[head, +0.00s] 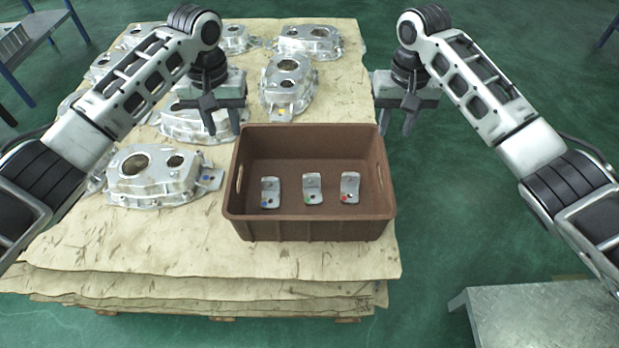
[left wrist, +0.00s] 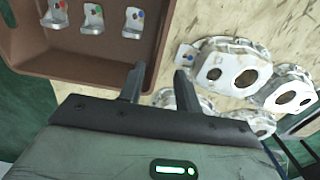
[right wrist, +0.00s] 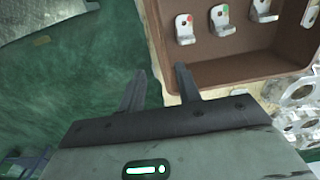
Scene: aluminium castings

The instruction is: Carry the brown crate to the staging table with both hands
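The brown crate (head: 310,229) sits on the paper-covered pallet stack near its front right corner, with three small metal brackets inside. It has a handle slot in each side wall. My left gripper (head: 207,122) is open and empty above the crate's back left side; in the left wrist view (left wrist: 158,82) its fingers are apart beside the crate wall (left wrist: 152,60). My right gripper (head: 394,124) is open and empty beyond the crate's back right corner; in the right wrist view (right wrist: 160,82) its fingers are apart near the crate wall (right wrist: 165,50). Neither gripper visibly holds the crate.
Several aluminium castings (head: 150,185) lie left of and behind the crate on the paper-covered stack (head: 190,255). A grey metal table (head: 540,318) stands at the front right. Green floor lies between it and the stack. Another table (head: 30,35) is at the far left.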

